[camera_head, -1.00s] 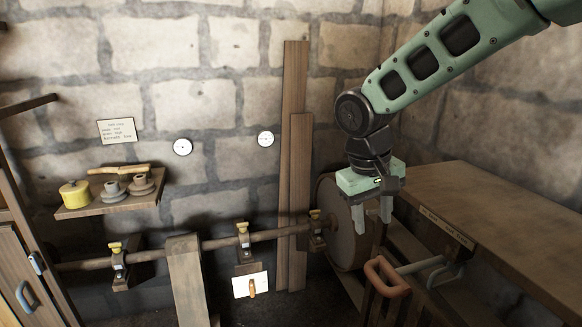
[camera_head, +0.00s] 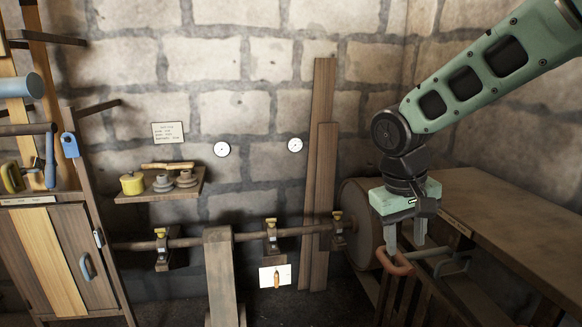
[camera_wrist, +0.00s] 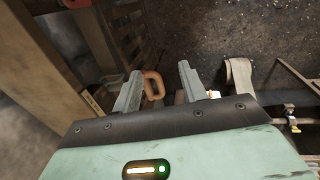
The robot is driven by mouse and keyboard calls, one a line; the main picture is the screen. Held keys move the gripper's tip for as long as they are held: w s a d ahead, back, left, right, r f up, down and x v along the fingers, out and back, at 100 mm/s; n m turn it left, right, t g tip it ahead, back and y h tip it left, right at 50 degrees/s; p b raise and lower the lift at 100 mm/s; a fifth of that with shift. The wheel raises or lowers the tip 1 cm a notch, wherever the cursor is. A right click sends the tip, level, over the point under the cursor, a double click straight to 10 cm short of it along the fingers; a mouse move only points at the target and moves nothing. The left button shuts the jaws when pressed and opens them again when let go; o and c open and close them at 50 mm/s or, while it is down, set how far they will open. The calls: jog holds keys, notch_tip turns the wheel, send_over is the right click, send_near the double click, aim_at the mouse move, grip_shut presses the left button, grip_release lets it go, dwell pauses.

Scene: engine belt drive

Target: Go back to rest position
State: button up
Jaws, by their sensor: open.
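My gripper (camera_head: 406,233) hangs at the right of the head view, pointing down, with its two fingers apart and nothing between them. In that view its fingertips overlap the orange handle (camera_head: 394,262) in front of the bench. The wrist view shows my gripper (camera_wrist: 160,82) open from above, with the orange handle (camera_wrist: 153,86) lying beyond the fingers. I cannot tell how far the handle is from the fingertips, but it is not gripped.
A wooden bench (camera_head: 510,215) stands below right of the arm. A large round wheel (camera_head: 360,215) sits by it on a long shaft (camera_head: 200,240). A shelf (camera_head: 185,192) with a yellow pot (camera_head: 132,184) is on the wall. A cabinet (camera_head: 50,255) stands at left.

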jog(key=s+a+f+n+y, duration=0.1)
jog(key=s+a+f+n, duration=0.1)
jog(key=s, duration=1)
jog(key=s+a+f+n+y, duration=0.1)
jog(key=s+a+n, duration=0.2)
jog(key=s, duration=1)
jog(key=shift+a+f+n+y, duration=0.3)
jog(key=shift+a+f+y, duration=0.1)
jog(key=shift+a, duration=0.35)
